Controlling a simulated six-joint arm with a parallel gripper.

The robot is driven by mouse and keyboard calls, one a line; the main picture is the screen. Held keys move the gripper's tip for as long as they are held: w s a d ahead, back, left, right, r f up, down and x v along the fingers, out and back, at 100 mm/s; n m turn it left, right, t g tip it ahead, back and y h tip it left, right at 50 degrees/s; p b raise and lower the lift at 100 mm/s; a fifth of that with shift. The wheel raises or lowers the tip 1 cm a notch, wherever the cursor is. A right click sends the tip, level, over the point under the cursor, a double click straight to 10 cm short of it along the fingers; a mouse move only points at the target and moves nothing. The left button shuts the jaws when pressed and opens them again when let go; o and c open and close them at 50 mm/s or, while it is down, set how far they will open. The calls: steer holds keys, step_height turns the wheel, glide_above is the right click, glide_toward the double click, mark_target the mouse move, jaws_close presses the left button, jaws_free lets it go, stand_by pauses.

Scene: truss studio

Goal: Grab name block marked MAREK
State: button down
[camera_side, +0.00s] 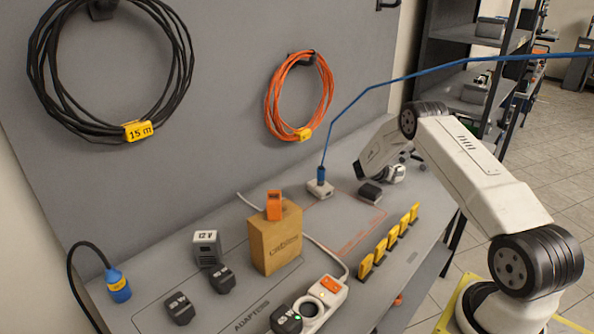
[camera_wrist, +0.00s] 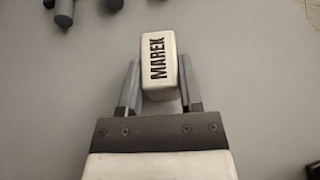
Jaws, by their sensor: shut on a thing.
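The white name block (camera_wrist: 157,63) has MAREK in black letters on its face in the wrist view. My gripper (camera_wrist: 161,88) has its two grey fingers closed on the block's sides, and the block stands out past the fingertips. In the side view the end of my arm is at the back right of the workbench, and I cannot make out the fingers or the MAREK lettering there.
A cardboard box (camera_side: 276,238) with an orange item (camera_side: 274,205) on top stands mid-bench. A power strip (camera_side: 322,302), several yellow tags (camera_side: 380,252) and dark adapters (camera_side: 222,279) lie around it. A blue cable (camera_side: 430,72) passes above my arm.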

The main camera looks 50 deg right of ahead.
steer(key=shift+r, duration=0.45)
steer(key=s+a+r, duration=0.9)
steer(key=s+r, duration=0.1)
steer(key=r, duration=0.1)
steer(key=shift+s+a+r, duration=0.15)
steer(key=shift+s, duration=0.05)
stand_by(1.1)
